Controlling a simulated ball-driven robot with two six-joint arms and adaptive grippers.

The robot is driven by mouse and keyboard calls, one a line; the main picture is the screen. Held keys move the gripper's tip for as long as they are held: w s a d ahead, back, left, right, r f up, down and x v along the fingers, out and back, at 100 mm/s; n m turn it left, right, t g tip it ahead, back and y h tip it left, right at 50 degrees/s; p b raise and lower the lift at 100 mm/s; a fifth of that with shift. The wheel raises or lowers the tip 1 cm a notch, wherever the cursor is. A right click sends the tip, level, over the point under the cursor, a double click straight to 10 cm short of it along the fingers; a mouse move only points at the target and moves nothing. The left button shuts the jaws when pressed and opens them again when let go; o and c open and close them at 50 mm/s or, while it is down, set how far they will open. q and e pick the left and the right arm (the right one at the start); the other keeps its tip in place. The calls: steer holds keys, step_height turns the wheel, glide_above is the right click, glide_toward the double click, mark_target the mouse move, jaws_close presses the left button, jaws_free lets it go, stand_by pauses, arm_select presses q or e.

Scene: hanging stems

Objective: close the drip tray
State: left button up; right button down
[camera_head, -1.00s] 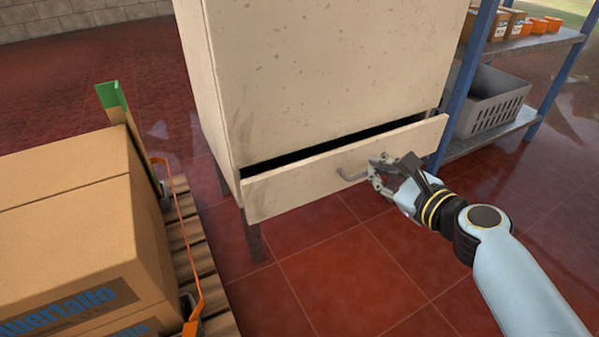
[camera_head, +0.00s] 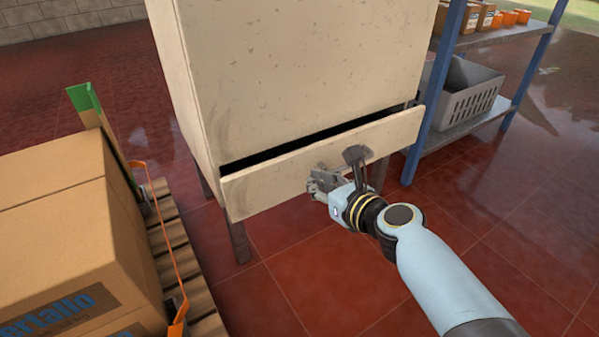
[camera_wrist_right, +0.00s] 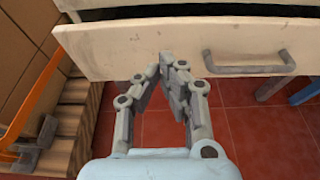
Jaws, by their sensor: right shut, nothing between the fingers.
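The drip tray (camera_head: 262,187) is a cream drawer front low on a worn cream cabinet (camera_head: 300,70). It stands a little out, with a dark gap along its top edge. Its grey bar handle shows in the right wrist view (camera_wrist_right: 250,69), to the right of my fingers. My right gripper (camera_head: 318,184) is shut and empty at the drawer front; its fingertips (camera_wrist_right: 170,62) overlap the front's lower edge in the wrist view. I cannot tell whether they touch it. In the head view the gripper hides part of the front. My left gripper is not in view.
Cardboard boxes (camera_head: 60,220) on a wooden pallet (camera_head: 190,255) stand at the left, with an orange strap (camera_head: 165,240). A blue-post shelf (camera_head: 435,100) with a grey crate (camera_head: 465,100) stands at the right. Red tiled floor (camera_head: 300,265) is clear in front.

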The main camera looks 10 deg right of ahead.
mark_target(292, 160)
steer(key=x, duration=0.2)
steer(key=b+x, duration=0.1)
steer(key=x, duration=0.1)
steer(key=r+x, duration=0.1)
steer(key=x, duration=0.1)
steer(key=shift+b, duration=0.35)
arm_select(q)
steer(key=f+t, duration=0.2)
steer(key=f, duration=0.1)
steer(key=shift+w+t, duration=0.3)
arm_select(e)
steer(key=shift+w+a, duration=0.1)
steer(key=shift+w, duration=0.25)
steer(key=shift+w+r, duration=0.1)
steer(key=shift+w, duration=0.1)
steer(key=shift+w+a, duration=0.25)
steer(key=shift+w, duration=0.3)
steer(key=shift+w+a, duration=0.2)
steer(key=shift+w, duration=0.35)
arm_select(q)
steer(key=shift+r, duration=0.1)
